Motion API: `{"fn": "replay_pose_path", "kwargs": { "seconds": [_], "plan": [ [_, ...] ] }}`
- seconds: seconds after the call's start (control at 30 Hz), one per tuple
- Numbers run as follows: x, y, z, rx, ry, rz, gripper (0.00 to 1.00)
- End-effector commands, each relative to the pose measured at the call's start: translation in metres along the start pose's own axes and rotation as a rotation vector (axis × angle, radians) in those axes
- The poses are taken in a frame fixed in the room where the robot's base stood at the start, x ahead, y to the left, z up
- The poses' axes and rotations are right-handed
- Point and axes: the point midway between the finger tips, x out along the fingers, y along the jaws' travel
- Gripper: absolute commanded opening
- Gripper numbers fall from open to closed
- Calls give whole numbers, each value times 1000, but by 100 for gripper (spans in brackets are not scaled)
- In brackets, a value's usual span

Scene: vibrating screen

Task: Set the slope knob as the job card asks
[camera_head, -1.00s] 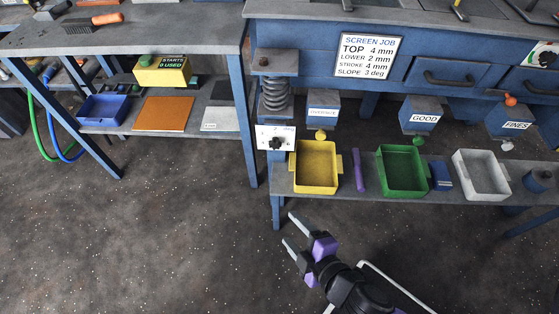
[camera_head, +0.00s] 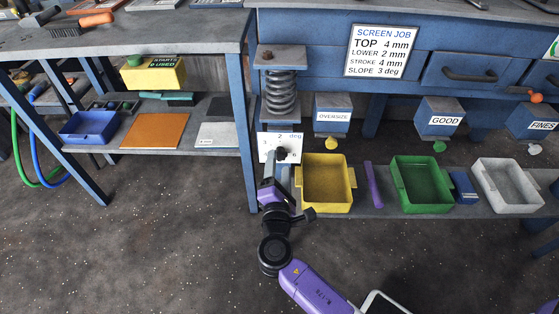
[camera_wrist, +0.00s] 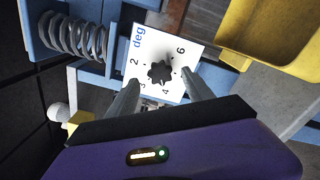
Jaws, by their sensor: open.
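The job card (camera_head: 381,52) hangs on the blue machine and reads top 4 mm, lower 2 mm, stroke 4 mm, slope 3 deg. The slope knob (camera_wrist: 159,73) is a dark lobed knob on a white dial plate (camera_wrist: 180,52) marked "deg" with 2, 3, 4 and 6 visible. I cannot tell which mark it points to. In the head view the knob (camera_head: 281,153) is partly hidden by my gripper (camera_head: 276,170) just below it. In the wrist view my gripper (camera_wrist: 161,80) is open, one finger on each side of the knob; contact is not clear.
A coil spring (camera_head: 281,94) stands above the dial. A yellow bin (camera_head: 350,179) sits close to the right of my gripper, with a purple bar (camera_head: 373,184) and a green bin (camera_head: 396,178) farther right. A table leg (camera_head: 241,140) stands to the left.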

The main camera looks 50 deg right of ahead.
Motion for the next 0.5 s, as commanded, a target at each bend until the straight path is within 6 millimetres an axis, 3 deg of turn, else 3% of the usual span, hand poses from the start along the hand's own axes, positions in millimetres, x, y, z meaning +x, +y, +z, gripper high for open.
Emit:
{"fn": "replay_pose_path", "kwargs": {
  "seconds": [0.2, 0.5],
  "plan": [
    [26, -1, 0, 1, -1, -1, 60],
    [32, 0, 0, 2, 1, -1, 60]
  ]
}}
